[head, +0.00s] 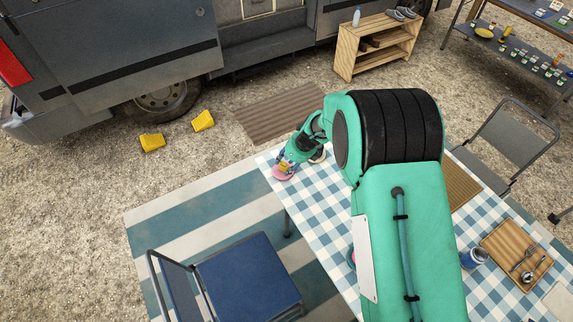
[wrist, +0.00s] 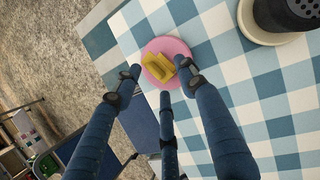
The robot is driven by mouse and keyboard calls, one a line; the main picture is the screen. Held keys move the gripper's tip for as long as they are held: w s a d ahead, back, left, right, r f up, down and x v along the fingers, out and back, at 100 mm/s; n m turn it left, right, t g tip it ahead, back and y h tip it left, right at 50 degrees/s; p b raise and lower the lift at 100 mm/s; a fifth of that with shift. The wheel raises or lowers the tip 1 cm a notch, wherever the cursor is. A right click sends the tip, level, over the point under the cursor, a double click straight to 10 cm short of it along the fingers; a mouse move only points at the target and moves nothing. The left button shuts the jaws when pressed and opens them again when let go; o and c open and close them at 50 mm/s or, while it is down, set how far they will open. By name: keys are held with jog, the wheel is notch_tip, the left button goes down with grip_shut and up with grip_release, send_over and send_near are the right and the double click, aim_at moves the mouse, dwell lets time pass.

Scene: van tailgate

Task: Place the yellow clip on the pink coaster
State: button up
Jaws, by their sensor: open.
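The pink coaster (wrist: 168,43) lies on the checked table near its corner; it also shows in the head view (head: 283,176). The yellow clip (wrist: 158,69) lies over the coaster in the wrist view. In the head view the clip is a small yellow patch (head: 284,167) between the fingers. My gripper (wrist: 160,80) is open, with its fingertips around the clip and close above the coaster. A gap shows between the clip and the left finger. The right fingertip is close to the clip; I cannot tell whether it touches.
A dark perforated holder on a pale round base (wrist: 262,30) stands beside the coaster. The checked tablecloth (head: 330,205) around the coaster is mostly clear. A wooden board with cutlery (head: 505,250) and a jar (head: 473,259) lie at the right. A blue chair (head: 248,277) stands by the table.

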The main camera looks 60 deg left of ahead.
jog(key=p+v, duration=0.2)
jog(key=v, duration=0.9)
jog(key=shift+d+r+p, duration=0.2)
jog(key=shift+r+p, duration=0.15)
jog(key=shift+r, duration=0.05)
jog(key=shift+w, duration=0.1)
dwell(0.5)
